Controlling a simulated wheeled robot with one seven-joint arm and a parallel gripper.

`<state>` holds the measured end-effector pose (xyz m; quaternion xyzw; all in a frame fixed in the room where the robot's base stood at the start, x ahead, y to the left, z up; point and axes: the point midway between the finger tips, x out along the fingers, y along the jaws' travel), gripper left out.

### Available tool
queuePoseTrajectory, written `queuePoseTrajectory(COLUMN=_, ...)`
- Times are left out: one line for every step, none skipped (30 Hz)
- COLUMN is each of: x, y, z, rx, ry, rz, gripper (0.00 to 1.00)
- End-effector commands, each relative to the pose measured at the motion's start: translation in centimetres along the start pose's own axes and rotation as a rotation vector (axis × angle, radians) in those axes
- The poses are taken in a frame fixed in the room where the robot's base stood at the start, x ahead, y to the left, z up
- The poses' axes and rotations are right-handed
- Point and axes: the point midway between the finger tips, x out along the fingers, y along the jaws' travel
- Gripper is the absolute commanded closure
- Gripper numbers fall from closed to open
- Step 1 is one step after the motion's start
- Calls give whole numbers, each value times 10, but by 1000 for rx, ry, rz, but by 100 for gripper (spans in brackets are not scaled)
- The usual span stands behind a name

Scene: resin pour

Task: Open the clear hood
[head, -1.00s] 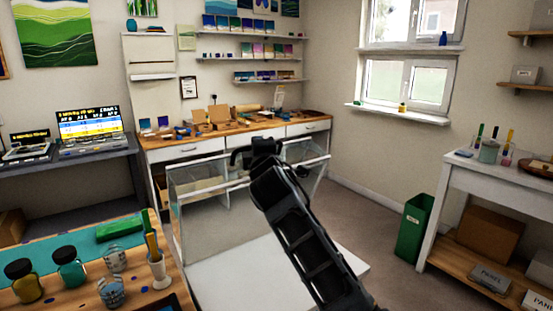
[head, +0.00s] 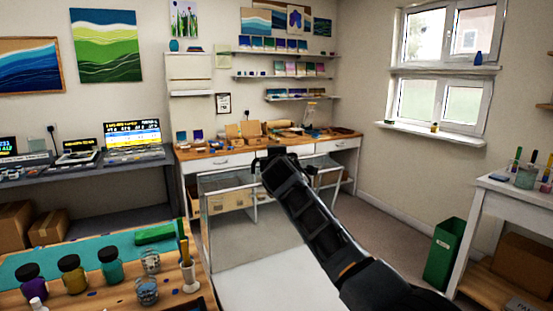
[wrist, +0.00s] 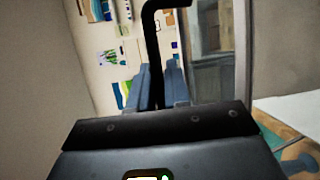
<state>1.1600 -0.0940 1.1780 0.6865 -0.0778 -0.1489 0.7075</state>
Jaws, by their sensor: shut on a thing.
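The clear hood (head: 235,232) is a see-through box with pale frame edges above a white surface (head: 265,285), in the middle of the head view. I cannot tell how far it is raised. My gripper (head: 268,162) is at the hood's upper edge, and my arm crosses in front of its right part. In the wrist view my two grey fingers (wrist: 157,88) are shut on a black bent bar, the hood's handle (wrist: 150,38). The exact contact is partly hidden between the fingers.
A worktop with jars (head: 110,265), cups and a green block (head: 155,234) stands at the left front. A wooden-topped bench (head: 235,150) is behind the hood. A green bin (head: 445,252) and a white table (head: 510,195) are at the right, with clear floor before them.

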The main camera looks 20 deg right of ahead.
Motion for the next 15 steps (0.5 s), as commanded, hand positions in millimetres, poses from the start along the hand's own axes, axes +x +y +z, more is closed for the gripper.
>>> queuePoseTrajectory(x=0, y=1, z=0, rx=1, ry=0, rz=2, gripper=100)
queuePoseTrajectory(x=0, y=1, z=0, rx=1, ry=0, rz=2, gripper=100)
queuePoseTrajectory(x=0, y=1, z=0, rx=1, ry=1, rz=2, gripper=100)
queuePoseTrajectory(x=0, y=1, z=0, rx=1, ry=1, rz=2, gripper=100)
queuePoseTrajectory(x=0, y=1, z=0, rx=1, ry=1, rz=2, gripper=100)
queuePoseTrajectory(x=0, y=1, z=0, rx=1, ry=1, rz=2, gripper=100)
queuePoseTrajectory(x=0, y=1, z=0, rx=1, ry=1, rz=2, gripper=100)
queuePoseTrajectory(x=0, y=1, z=0, rx=1, ry=1, rz=2, gripper=81)
queuePoseTrajectory(x=0, y=1, z=0, rx=1, ry=1, rz=2, gripper=77)
queuePoseTrajectory(x=0, y=1, z=0, rx=1, ry=1, rz=2, gripper=77)
queuePoseTrajectory(x=0, y=1, z=0, rx=1, ry=1, rz=1, gripper=77)
queuePoseTrajectory(x=0, y=0, z=0, rx=1, ry=1, rz=1, gripper=77)
queuePoseTrajectory(x=0, y=0, z=0, rx=1, ry=0, rz=1, gripper=77)
queuePoseTrajectory(x=0, y=0, z=0, rx=1, ry=0, rz=1, gripper=77)
queuePoseTrajectory(x=0, y=0, z=0, rx=1, ry=0, rz=1, gripper=77)
